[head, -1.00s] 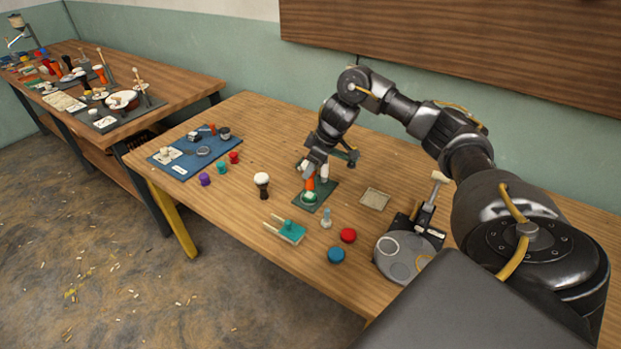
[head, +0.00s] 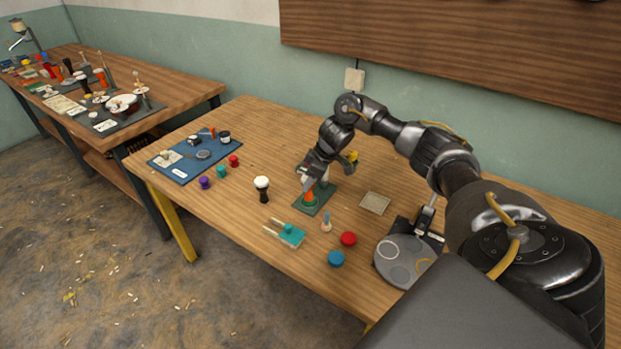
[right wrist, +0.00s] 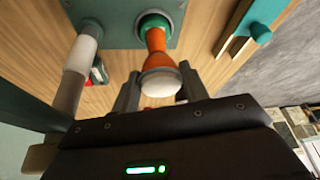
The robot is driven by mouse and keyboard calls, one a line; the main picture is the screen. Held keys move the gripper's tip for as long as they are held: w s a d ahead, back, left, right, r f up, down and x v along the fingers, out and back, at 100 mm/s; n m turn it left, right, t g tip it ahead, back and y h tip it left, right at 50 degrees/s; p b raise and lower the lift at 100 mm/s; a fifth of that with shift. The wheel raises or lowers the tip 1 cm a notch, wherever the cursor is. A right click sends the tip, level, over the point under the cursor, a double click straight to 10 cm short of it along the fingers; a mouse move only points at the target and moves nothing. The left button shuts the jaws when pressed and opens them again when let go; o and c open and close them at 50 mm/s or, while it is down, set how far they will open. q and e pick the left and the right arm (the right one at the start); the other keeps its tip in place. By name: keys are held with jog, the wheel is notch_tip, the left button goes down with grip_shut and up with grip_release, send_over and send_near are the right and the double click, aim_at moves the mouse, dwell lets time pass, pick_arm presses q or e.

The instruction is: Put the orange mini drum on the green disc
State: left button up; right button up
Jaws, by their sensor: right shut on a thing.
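The orange mini drum (head: 309,197) stands about upright over the green disc (head: 307,204) on a dark green plate. In the right wrist view the drum's orange body (right wrist: 157,40) and pale head show between my fingers. Its narrow foot is within the outline of the green disc (right wrist: 150,21). I cannot tell for sure whether the foot touches the disc. My right gripper (head: 314,184) comes from above and is shut on the drum; in the right wrist view its fingers (right wrist: 159,92) flank the drum head. My left gripper is not in view.
A white post (right wrist: 82,60) stands close beside the gripper. A grey round stand (head: 402,262) and a beige square (head: 375,203) lie to the right.

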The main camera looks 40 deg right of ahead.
jog(key=o, duration=1)
jog(key=shift+s+d+r, duration=0.1)
jog(key=shift+d+r, duration=0.05)
jog(key=shift+r, duration=0.3)
jog(key=p+v, duration=0.1)
jog(key=v, duration=1)
